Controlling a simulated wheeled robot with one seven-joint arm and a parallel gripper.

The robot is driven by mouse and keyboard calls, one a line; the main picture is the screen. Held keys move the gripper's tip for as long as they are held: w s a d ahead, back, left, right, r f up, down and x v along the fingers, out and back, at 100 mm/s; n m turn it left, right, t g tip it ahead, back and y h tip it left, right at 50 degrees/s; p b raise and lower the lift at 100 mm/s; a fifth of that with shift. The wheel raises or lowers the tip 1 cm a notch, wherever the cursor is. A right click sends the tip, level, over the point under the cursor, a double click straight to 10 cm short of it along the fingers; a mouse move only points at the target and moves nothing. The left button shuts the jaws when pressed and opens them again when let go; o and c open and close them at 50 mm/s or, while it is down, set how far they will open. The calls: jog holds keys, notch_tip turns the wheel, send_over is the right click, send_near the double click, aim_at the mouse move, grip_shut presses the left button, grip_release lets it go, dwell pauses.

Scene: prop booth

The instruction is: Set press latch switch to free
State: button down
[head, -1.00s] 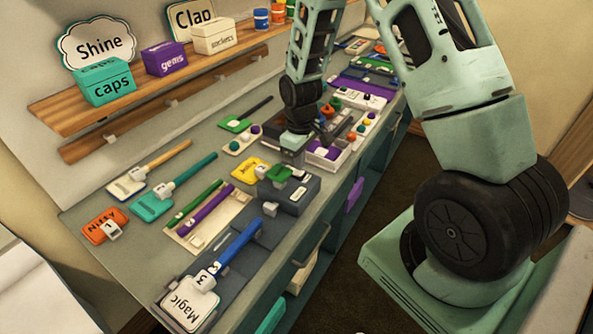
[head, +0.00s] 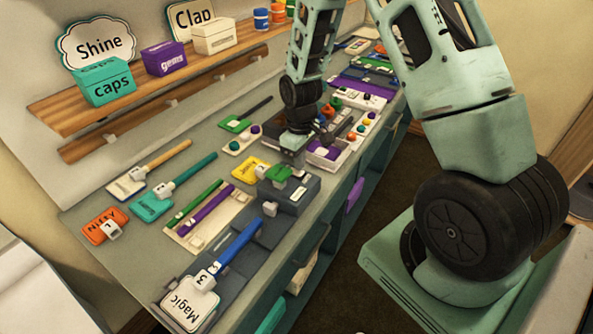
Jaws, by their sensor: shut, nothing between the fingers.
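The press appears to be the dark grey block (head: 302,206) near the counter's front edge, with a green part (head: 278,174) on top. A small white piece (head: 299,193) shows on its upper face, and a grey knob (head: 270,209) sits at its left end. I cannot tell which of these is the latch switch, nor its setting. My gripper (head: 292,162) points down just behind the green part, close to it. It is shut and empty. Its fingertips are small here, and I cannot tell whether they touch the press.
A sign reading "Magic" with a blue handle (head: 238,243) lies in front of the press. A yellow card (head: 249,168) is just left of my gripper. A white tray (head: 338,163) with purple contents is to the right. A shelf (head: 130,93) with boxes runs along the wall.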

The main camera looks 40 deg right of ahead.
jog(key=shift+f+b, duration=0.6)
jog(key=shift+f, duration=0.25)
dwell(0.3)
jog(key=shift+r, duration=0.1)
jog(key=shift+r+p, duration=2.8)
jog(key=shift+r, duration=0.7)
jog(key=shift+f, duration=0.1)
